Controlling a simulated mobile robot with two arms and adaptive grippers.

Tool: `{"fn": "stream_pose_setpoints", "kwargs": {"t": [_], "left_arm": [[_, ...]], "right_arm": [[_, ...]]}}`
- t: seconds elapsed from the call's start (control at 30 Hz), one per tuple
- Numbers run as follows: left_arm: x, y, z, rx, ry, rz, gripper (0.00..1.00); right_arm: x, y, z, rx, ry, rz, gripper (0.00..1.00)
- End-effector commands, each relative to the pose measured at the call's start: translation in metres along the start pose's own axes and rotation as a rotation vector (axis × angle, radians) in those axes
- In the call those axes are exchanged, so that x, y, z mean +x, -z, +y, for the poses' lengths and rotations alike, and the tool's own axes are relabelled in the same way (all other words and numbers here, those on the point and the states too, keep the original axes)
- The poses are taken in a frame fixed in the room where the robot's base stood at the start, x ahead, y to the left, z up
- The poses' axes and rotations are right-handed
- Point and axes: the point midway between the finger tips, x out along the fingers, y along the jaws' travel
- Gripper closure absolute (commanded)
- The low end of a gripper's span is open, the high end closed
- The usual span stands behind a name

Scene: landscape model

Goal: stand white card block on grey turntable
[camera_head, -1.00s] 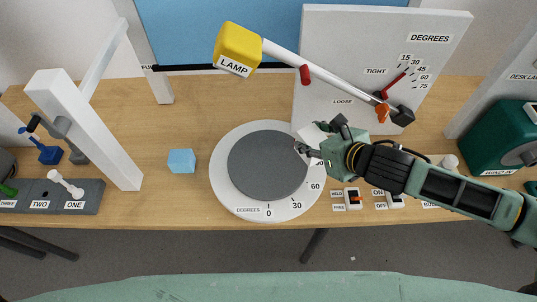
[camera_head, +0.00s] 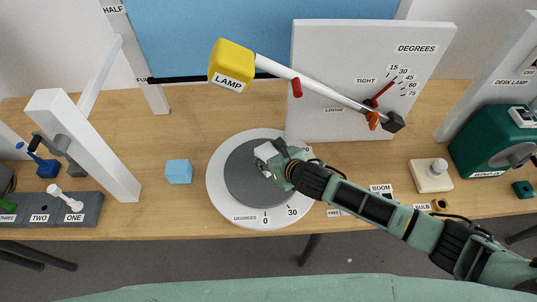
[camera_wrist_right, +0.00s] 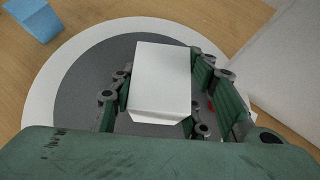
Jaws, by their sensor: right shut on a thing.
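The white card block (camera_head: 265,151) is in my right gripper (camera_head: 270,165), over the right part of the grey turntable (camera_head: 240,190) in the head view. In the right wrist view the block (camera_wrist_right: 160,80) sits between the two fingers of my right gripper (camera_wrist_right: 158,90), which is shut on it. The grey turntable disc (camera_wrist_right: 80,95) shows behind and around it. I cannot tell whether the block's underside touches the disc. A white ring marked in degrees (camera_head: 217,197) surrounds the disc. My left gripper is not in view.
A white panel (camera_head: 340,60) stands at the back right. A white frame post (camera_head: 85,145) stands left.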

Motion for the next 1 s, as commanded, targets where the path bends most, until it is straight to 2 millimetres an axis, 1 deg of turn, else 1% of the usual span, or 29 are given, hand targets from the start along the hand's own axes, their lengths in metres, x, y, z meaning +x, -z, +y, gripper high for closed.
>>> {"fn": "stream_pose_setpoints", "kwargs": {"t": [0.33,0.37,0.57,0.87,1.0], "left_arm": [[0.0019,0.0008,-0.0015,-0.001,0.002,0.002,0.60],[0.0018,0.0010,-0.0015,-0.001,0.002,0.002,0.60],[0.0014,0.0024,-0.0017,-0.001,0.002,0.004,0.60],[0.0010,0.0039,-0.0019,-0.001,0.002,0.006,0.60],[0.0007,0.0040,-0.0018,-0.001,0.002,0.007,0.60]], "right_arm": [[0.0024,0.0029,-0.0005,-0.002,0.000,-0.001,0.75],[0.0025,0.0029,-0.0004,-0.002,0.000,-0.001,0.57],[0.0020,0.0024,-0.0004,-0.002,0.000,-0.001,0.40],[0.0015,0.0018,-0.0005,-0.001,0.000,-0.001,0.39],[-0.0049,0.0001,-0.0009,-0.002,0.000,-0.001,0.39]]}}
